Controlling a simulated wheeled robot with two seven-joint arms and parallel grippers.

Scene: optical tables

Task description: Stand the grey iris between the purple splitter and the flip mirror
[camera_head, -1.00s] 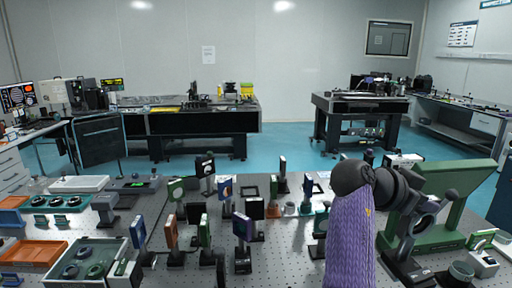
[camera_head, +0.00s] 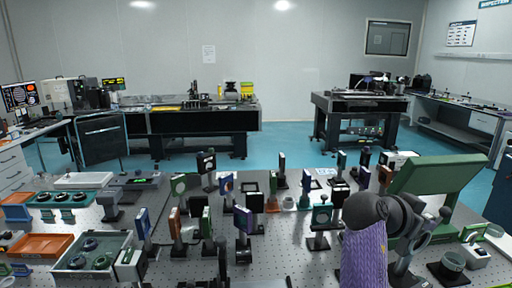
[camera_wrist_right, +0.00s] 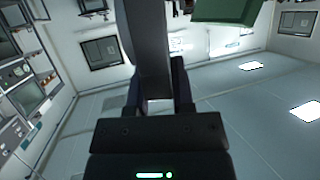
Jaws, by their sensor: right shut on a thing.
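The grey iris (camera_head: 402,264) is in my right gripper (camera_head: 408,222), beside the green panel at the right of the head view. My wrist hides part of the iris. In the right wrist view the gripper (camera_wrist_right: 160,98) is shut on its grey body (camera_wrist_right: 150,45). A thin purple-blue plate on a post (camera_head: 243,221), perhaps the purple splitter, stands near the middle of the table; a similar plate (camera_head: 144,224) stands further left. I cannot tell which mount is the flip mirror. My left gripper is not clearly seen.
Several posted optics crowd the middle of the perforated table (camera_head: 285,250). A dark mount (camera_head: 319,217) stands just left of my right wrist. The large green panel (camera_head: 432,188) stands behind the gripper. Trays and an orange bin (camera_head: 42,246) occupy the left. Bare table shows at front centre.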

